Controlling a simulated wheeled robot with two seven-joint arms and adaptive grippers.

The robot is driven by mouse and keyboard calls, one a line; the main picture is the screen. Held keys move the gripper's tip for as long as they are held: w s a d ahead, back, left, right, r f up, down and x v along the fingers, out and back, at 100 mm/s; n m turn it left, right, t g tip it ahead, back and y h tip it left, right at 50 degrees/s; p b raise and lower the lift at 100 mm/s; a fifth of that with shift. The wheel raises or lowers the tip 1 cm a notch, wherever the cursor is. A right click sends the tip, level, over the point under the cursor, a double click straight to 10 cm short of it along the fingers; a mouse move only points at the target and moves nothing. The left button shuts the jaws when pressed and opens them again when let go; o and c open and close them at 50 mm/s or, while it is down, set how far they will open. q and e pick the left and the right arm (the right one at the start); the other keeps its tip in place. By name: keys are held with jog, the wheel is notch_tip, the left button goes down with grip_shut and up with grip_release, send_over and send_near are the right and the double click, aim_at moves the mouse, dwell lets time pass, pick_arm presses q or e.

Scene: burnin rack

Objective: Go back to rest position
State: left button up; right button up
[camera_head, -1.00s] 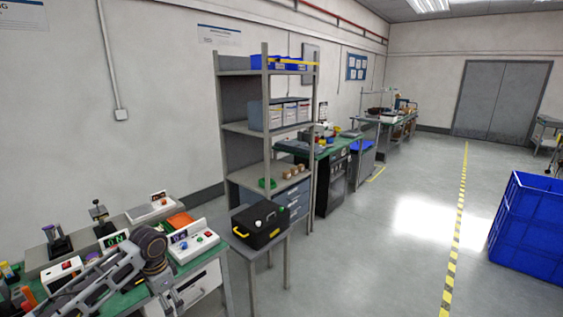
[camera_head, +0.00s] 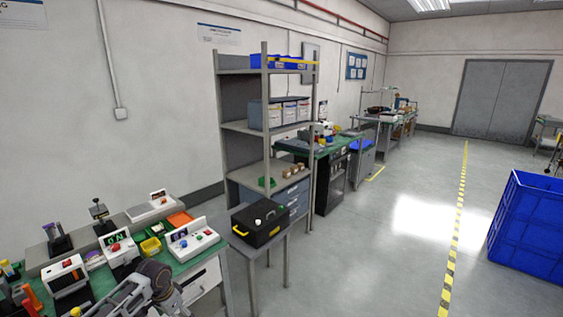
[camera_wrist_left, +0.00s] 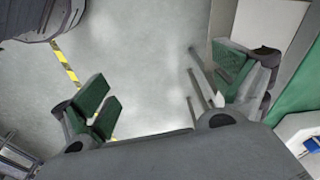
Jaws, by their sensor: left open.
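My left gripper (camera_wrist_left: 165,95) shows in the left wrist view with its green-padded fingers wide apart. Nothing is between them; the grey floor shows through the gap. In the head view part of my left arm (camera_head: 150,285) is at the lower left, in front of the green-topped workbench (camera_head: 190,262), and its gripper cannot be made out there. My right gripper is not in view.
Test devices with displays (camera_head: 118,246) stand on the bench. A black case (camera_head: 260,222) sits on a small grey table beside it. A grey shelf rack (camera_head: 240,126) stands behind. A blue crate (camera_head: 528,222) is at the right; the floor between is clear.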

pick_arm(q)
jog(key=s+f+n, duration=0.1)
jog(key=s+f, duration=0.4)
jog(key=f, duration=0.6)
jog(key=s+a+f+n, duration=0.1)
jog(key=s+f, duration=0.5)
jog(key=f, duration=0.5)
jog(key=s+f+n, duration=0.2)
jog(key=s+f, duration=0.3)
jog(key=f, duration=0.6)
jog(key=s+d+f, duration=0.3)
jog(key=s+f, duration=0.2)
jog(key=s, duration=0.6)
jog(key=s+d+f, duration=0.3)
jog(key=s+f, duration=0.2)
jog(key=s, duration=0.7)
jog(key=s+d+f, duration=0.3)
jog(key=s+f, duration=0.1)
jog(key=s, duration=0.7)
jog(key=shift+s+f+y, duration=0.3)
jog(key=shift+s+f, duration=0.1)
jog(key=shift+d, duration=0.1)
